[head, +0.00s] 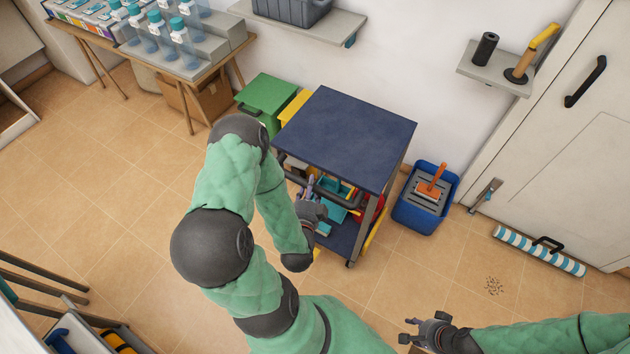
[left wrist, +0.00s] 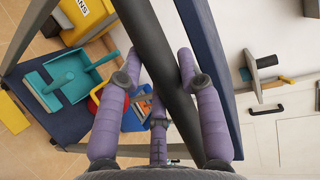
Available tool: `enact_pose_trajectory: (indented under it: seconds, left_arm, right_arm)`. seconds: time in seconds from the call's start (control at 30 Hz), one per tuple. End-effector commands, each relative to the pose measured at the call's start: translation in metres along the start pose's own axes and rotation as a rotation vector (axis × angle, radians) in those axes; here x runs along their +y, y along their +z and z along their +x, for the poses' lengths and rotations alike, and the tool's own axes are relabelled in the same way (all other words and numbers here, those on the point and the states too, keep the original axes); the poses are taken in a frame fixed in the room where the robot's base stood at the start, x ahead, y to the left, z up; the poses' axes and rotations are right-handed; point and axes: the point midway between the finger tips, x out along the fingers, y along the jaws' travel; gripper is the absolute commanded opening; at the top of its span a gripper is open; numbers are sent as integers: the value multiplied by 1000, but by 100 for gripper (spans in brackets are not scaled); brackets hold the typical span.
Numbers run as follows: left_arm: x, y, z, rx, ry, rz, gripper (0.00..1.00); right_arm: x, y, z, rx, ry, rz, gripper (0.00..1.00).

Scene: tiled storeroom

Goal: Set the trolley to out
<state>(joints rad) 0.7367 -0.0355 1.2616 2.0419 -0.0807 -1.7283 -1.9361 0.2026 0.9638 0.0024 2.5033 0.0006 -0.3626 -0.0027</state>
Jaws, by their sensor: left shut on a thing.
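The trolley (head: 345,138) has a dark blue top and a dark push handle along its near left side. It stands against the back wall. My left gripper (head: 309,188) is at that handle. In the left wrist view, the purple fingers of my left gripper (left wrist: 160,82) close around the dark handle bar (left wrist: 158,48). The trolley's lower shelf (left wrist: 62,122) carries a teal dustpan (left wrist: 88,78) and a red bucket, partly hidden. My right gripper (head: 408,330) is empty, fingers apart, low in the head view, away from the trolley.
A green bin (head: 266,98) and a yellow one stand left of the trolley. A blue mop bucket (head: 424,198) stands right of it, near the white door (head: 590,140). A striped roll (head: 540,250) lies by the door. Tiled floor (head: 130,220) at left is clear.

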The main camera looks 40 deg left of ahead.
Motion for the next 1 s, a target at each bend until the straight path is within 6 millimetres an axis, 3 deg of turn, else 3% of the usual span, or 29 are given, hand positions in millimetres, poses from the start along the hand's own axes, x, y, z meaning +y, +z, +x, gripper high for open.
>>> enact_pose_trajectory:
  seconds: [0.57, 0.6, 0.67, 1.0]
  left_arm:
    - [5, 3, -9, 0, 12, 2, 0]
    - [5, 2, -9, 0, 12, 2, 48]
    - [5, 2, -9, 0, 12, 2, 61]
    - [2, 3, -7, 0, 3, 1, 61]
  right_arm:
    - [0, 0, 1, 0, 0, 0, 40]
    - [0, 0, 1, 0, 0, 0, 40]
    - [0, 0, 1, 0, 0, 0, 40]
    - [0, 0, 1, 0, 0, 0, 40]
